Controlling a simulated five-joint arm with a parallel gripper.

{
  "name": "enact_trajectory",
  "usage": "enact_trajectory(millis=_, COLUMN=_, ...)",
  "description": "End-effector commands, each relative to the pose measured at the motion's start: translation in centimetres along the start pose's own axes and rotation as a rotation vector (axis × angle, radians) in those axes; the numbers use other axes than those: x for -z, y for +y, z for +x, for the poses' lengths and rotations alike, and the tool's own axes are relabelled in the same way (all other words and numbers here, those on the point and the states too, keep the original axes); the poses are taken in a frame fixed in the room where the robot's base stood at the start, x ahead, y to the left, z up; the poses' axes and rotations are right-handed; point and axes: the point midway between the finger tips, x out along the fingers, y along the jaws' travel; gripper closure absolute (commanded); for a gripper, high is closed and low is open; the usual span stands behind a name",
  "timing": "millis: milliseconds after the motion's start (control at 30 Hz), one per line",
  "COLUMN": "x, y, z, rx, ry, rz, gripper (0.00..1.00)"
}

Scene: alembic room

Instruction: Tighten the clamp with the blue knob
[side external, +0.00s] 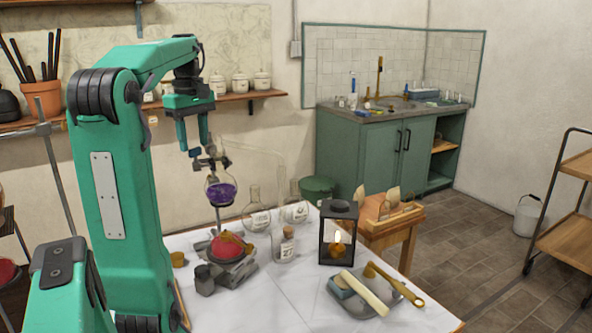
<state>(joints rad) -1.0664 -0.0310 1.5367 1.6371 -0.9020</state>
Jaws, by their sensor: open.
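The clamp (209,163) is a small dark metal piece on the stand, at the neck of a round flask (221,192) with purple liquid. A small bluish part, which looks like the blue knob (195,153), sits at the clamp's upper left. My gripper (194,145) points down just above it, its two teal fingers apart. The fingertips are close to the knob; I cannot tell whether they touch it or stand on either side of it. How tight the clamp is cannot be seen.
Below the flask is a red rounded heater (228,247) on a dark base. Glass flasks (257,214), a corked bottle (287,245), a black lantern (338,232) and a tray (398,302) with tools stand to the right on the white table (290,290). Open air lies right of my gripper.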

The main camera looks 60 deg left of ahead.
Motion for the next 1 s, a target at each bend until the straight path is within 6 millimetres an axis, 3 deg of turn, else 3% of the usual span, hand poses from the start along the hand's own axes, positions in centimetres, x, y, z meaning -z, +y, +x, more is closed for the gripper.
enact_trajectory(millis=200, x=0.0, y=0.0, z=1.3, rx=-0.001, ry=0.001, rz=0.0, gripper=0.58)
enact_trajectory(millis=567, x=0.0, y=0.0, z=1.6, rx=-0.001, ry=0.001, rz=0.0, gripper=0.58)
enact_trajectory(millis=733, x=0.0, y=0.0, z=1.6, rx=-0.001, ry=0.001, rz=0.0, gripper=0.9)
enact_trajectory(millis=1000, x=0.0, y=0.0, z=1.5, rx=-0.001, ry=0.001, rz=0.046, gripper=0.9)
